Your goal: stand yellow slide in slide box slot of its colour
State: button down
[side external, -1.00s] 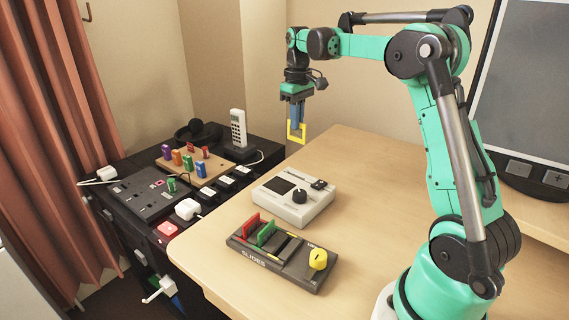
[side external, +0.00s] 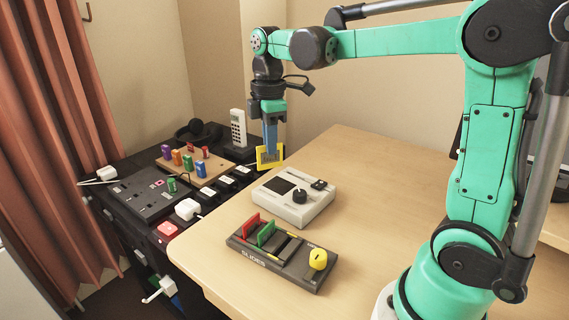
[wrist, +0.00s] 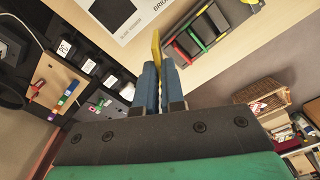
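The yellow slide (side external: 270,159) is a thin square frame held upright at the fingertips of my gripper (side external: 270,146), above the far edge of the table near the grey device. In the wrist view the slide (wrist: 156,47) shows edge-on between the blue fingers of my gripper (wrist: 160,72), which are shut on it. The slide box (side external: 281,258) is a dark tray on the near part of the table, well below and to the right of my gripper. A red slide (side external: 251,226) and a green slide (side external: 266,233) stand in its left slots. A yellow mark shows farther right on the box.
A yellow knob (side external: 318,259) stands on the box's right end. A light grey device with a black dial (side external: 299,196) lies between my gripper and the box. Left is a black cabinet with a peg board (side external: 193,168) and a phone (side external: 238,128).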

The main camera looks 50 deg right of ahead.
jog(key=shift+s+a+f+n, duration=1)
jog(key=shift+s+f+n, duration=0.2)
jog(key=shift+f, duration=0.45)
jog(key=shift+s+a+f+n, duration=1.05)
jog(key=shift+s+f+n, duration=0.2)
jog(key=shift+f, duration=0.45)
jog(key=shift+s+a+f+n, duration=1)
jog(key=shift+s+f+n, duration=0.2)
jog(key=shift+f, duration=0.45)
jog(key=shift+f, duration=1.55)
jog(key=c, duration=0.7)
grip_release()
jog(key=shift+o, duration=0.2)
jog(key=shift+r, duration=0.1)
notch_tip(320, 180, up, 7)
jog(key=shift+m, duration=0.25)
